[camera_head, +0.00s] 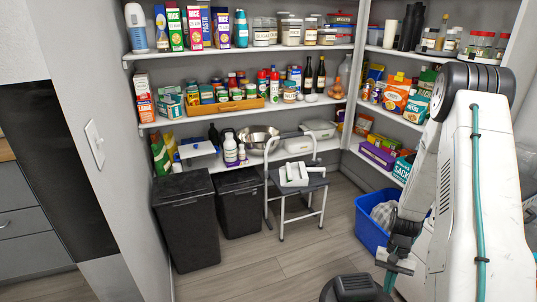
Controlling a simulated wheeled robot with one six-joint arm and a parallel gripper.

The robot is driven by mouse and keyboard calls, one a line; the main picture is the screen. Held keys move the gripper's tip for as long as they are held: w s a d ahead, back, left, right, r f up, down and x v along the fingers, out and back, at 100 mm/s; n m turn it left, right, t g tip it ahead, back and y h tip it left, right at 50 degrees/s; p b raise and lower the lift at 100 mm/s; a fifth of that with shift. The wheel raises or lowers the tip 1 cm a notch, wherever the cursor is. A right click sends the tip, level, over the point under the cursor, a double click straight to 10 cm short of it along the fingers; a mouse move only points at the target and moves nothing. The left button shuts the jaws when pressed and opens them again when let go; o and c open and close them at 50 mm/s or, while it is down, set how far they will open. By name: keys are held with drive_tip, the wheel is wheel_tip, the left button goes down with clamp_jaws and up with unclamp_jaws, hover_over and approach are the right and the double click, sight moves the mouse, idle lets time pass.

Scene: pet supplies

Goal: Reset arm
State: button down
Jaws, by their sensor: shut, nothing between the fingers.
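My arm rises on the right side of the head view, white with a teal cable and dark joints. My gripper (390,278) hangs low at the arm's left edge, pointing down in front of the blue bin. It is shut and holds nothing. Its fingertips are small and partly hard to make out here. It is apart from the shelves and the step stool.
A blue bin (368,228) with pale contents stands left of my arm. A folding step stool (292,190) holds a white item. Two black bins (186,225) (240,210) stand at left. Stocked pantry shelves (240,112) line the walls. The front-middle floor (270,270) is clear.

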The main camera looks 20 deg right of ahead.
drive_tip(key=a+r+n, duration=0.1)
drive_tip(key=a+r, duration=0.2)
drive_tip(key=r, duration=0.5)
drive_tip(key=a+r+n+h, duration=0.1)
drive_tip(key=a+r, duration=0.3)
drive_tip(key=r, duration=0.4)
drive_tip(key=a+r+n, duration=0.1)
drive_tip(key=a+r, duration=0.2)
drive_tip(key=r, duration=0.5)
drive_tip(key=s+a+r+n+t+h, duration=0.1)
drive_tip(key=s+a+r+n+t, duration=0.1)
drive_tip(key=s+a+r, duration=0.3)
drive_tip(key=s+a+r+n+t+h, duration=0.1)
drive_tip(key=s+a+r+n+t, duration=0.2)
drive_tip(key=s+a+r, duration=0.3)
drive_tip(key=a+r, duration=0.3)
drive_tip(key=r, duration=0.4)
drive_tip(key=shift+s+a+r+n, duration=0.15)
drive_tip(key=shift+a+r+n, duration=0.1)
drive_tip(key=shift+a+n, duration=0.05)
